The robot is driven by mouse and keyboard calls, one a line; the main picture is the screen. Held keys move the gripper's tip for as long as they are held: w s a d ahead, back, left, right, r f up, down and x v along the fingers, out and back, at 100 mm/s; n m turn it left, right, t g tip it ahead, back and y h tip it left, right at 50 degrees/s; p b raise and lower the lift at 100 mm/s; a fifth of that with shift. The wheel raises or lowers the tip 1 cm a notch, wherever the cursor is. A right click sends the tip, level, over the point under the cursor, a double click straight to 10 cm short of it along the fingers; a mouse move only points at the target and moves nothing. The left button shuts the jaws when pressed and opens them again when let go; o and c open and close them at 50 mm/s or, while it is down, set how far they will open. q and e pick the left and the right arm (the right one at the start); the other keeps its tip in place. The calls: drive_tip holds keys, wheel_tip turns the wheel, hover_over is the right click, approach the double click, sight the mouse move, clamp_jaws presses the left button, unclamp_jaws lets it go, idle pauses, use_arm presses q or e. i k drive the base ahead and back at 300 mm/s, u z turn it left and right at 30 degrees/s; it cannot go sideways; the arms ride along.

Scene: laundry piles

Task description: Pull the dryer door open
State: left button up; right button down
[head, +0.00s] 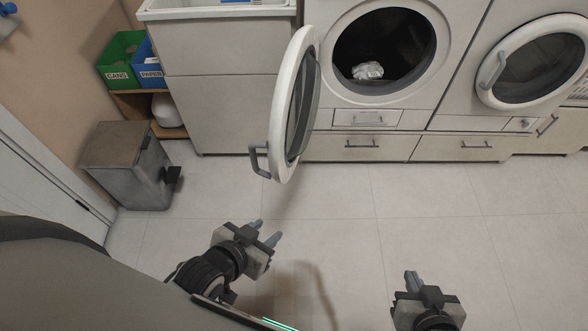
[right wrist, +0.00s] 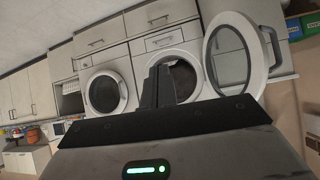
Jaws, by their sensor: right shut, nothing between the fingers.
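Two white front-loading machines stand side by side. The left machine's round door (head: 297,105) is swung wide open to the left, with its grey handle (head: 260,160) at the free edge. A crumpled white cloth (head: 368,71) lies inside its drum. The right machine's door (head: 535,62) is closed, with its handle (head: 492,70) on the left side. I cannot tell from markings which is the dryer. My left gripper (head: 266,232) has its fingers apart and empty, below the open door. My right gripper (head: 412,281) is shut and empty over the floor, away from both doors. The open door also shows in the right wrist view (right wrist: 237,58).
Drawers (head: 360,147) run under the machines. A grey pedal bin (head: 129,165) stands at the left, near green (head: 121,60) and blue bins on a shelf. A white sink cabinet (head: 232,112) is left of the open door. The tiled floor in front is clear.

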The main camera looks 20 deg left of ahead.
sight(304, 43)
drive_tip(key=z, duration=1.15)
drive_tip(key=i, duration=0.6)
drive_tip(key=u, duration=2.4)
